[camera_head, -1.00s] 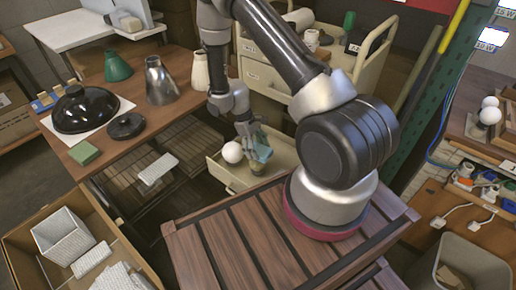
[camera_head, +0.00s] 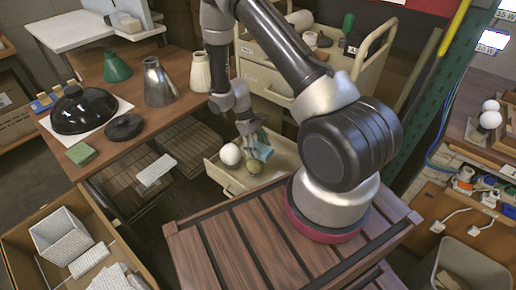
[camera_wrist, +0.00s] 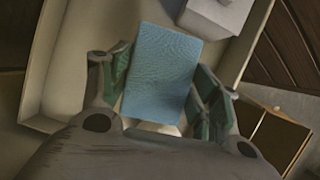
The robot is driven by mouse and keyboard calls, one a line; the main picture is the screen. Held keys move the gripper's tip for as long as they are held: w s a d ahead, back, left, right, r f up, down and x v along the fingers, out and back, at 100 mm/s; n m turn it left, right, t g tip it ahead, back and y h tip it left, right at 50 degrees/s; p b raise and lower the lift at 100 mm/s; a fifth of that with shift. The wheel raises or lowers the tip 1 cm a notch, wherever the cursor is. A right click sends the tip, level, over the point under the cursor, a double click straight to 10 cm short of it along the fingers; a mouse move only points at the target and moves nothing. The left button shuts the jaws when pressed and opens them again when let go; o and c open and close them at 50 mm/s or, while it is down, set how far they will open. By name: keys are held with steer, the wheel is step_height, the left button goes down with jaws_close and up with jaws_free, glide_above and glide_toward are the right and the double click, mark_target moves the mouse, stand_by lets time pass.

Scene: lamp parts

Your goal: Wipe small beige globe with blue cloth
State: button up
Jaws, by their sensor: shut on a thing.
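My gripper (camera_head: 254,142) is shut on the blue cloth (camera_head: 264,151) over the open cream drawer (camera_head: 224,179). In the wrist view the blue cloth (camera_wrist: 162,72) lies flat between the two fingers of my gripper (camera_wrist: 165,88). The small beige globe (camera_head: 254,168) sits just below the cloth in the head view, in or over the drawer. I cannot tell whether cloth and globe touch.
A larger white globe (camera_head: 230,154) is just left of the beige one. A pale block-like thing (camera_wrist: 214,16) shows beyond the cloth in the wrist view. A wooden table (camera_head: 190,112) with lampshades stands left. A slatted wooden crate (camera_head: 215,245) is in front.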

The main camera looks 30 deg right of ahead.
mark_target(258, 147)
steer(key=shift+r, duration=3.1)
